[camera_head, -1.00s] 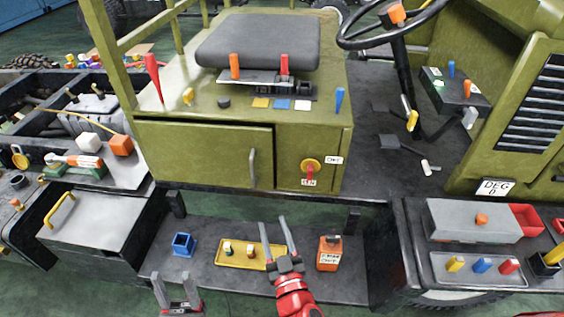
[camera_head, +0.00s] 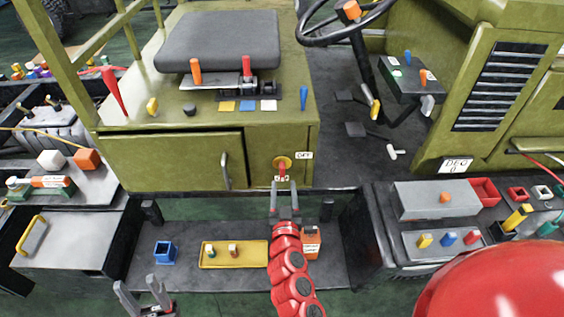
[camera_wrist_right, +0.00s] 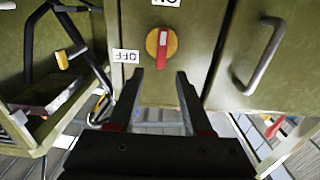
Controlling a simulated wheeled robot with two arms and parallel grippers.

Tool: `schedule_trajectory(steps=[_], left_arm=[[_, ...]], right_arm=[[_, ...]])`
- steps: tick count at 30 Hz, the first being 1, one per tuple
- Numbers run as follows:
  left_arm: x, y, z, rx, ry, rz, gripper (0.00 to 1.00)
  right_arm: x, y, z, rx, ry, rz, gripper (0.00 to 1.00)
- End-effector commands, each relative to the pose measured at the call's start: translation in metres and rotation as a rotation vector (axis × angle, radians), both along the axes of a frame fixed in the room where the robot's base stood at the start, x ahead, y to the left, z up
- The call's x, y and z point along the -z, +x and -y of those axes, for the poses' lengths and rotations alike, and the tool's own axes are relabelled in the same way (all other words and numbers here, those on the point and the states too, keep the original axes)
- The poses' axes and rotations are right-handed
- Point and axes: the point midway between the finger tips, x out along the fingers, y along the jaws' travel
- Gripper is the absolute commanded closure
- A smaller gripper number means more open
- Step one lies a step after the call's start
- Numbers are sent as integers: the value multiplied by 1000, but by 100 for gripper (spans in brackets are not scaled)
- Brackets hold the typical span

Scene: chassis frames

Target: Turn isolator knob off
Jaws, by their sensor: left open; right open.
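The isolator knob (camera_head: 282,165) is a red handle on a yellow disc, on the front of the green cabinet (camera_head: 205,135). In the right wrist view the knob (camera_wrist_right: 161,45) has its red handle near vertical, with an OFF label (camera_wrist_right: 125,56) beside it and an ON label (camera_wrist_right: 166,2) at the opposite end from the grippers. My right gripper (camera_head: 284,184) is open just below and in front of the knob. In the right wrist view its two fingers (camera_wrist_right: 160,82) point at the knob, apart and empty. My left gripper (camera_head: 143,288) is open and empty at the lower left.
A cabinet door handle (camera_head: 225,171) is left of the knob. Below is a dark shelf with a blue cup (camera_head: 165,252), a yellow tray (camera_head: 212,262) and an orange container (camera_head: 311,243). A red rounded shape fills the lower right.

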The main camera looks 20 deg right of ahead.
Motion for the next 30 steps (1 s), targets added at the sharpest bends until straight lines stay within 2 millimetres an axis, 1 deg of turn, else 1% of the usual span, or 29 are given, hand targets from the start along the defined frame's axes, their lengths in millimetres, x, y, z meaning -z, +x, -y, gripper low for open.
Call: schedule_trajectory(steps=[1,6,9,12,18,25,29,30], left_arm=[[-8,0,0,0,0,0,50],[-17,0,0,0,0,0,50],[-20,0,0,0,0,0,50],[-22,0,0,0,0,0,50],[-23,0,0,0,0,0,50],[-22,0,0,0,0,0,50],[-22,0,0,0,0,0,50],[-22,0,0,0,0,0,50]], right_arm=[[-5,11,3,2,-2,0,50],[-3,44,12,-1,-3,0,50],[-2,59,16,0,-2,0,50],[-1,69,19,-1,-1,1,50],[0,77,21,-3,-2,0,50],[0,78,21,-3,-1,1,50],[0,78,21,-3,-1,1,73],[0,78,21,-3,-1,1,81]])
